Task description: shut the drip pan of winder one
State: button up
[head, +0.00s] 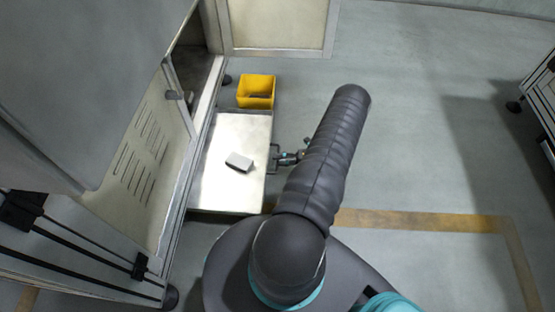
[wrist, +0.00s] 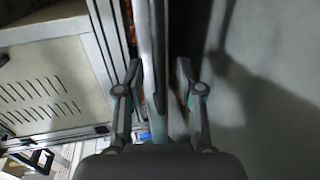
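The drip pan (head: 222,185) is a pale, flat tray drawn out of the machine (head: 150,150) at left, low over the floor. A small grey-white block (head: 239,161) lies on it. My gripper (head: 279,158) is at the pan's outer right edge, by a small dark handle (head: 272,152). In the wrist view my gripper's fingers (wrist: 158,75) are spread apart, one on each side of a narrow upright-looking grey strip (wrist: 152,50), which seems to be the pan's front edge or handle. Gaps show beside the strip; contact is not clear.
A yellow bin (head: 256,92) stands just beyond the pan's far end. A pale cabinet door or panel (head: 280,28) is behind it. Open grey floor (head: 430,140) with a yellow line (head: 420,221) lies to the right. Another frame (head: 540,95) stands at the far right edge.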

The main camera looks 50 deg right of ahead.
jog(key=shift+w+a+f, duration=0.1)
jog(key=shift+w+a, duration=0.3)
jog(key=shift+w, duration=0.05)
grip_shut()
jog(key=shift+w, duration=0.1)
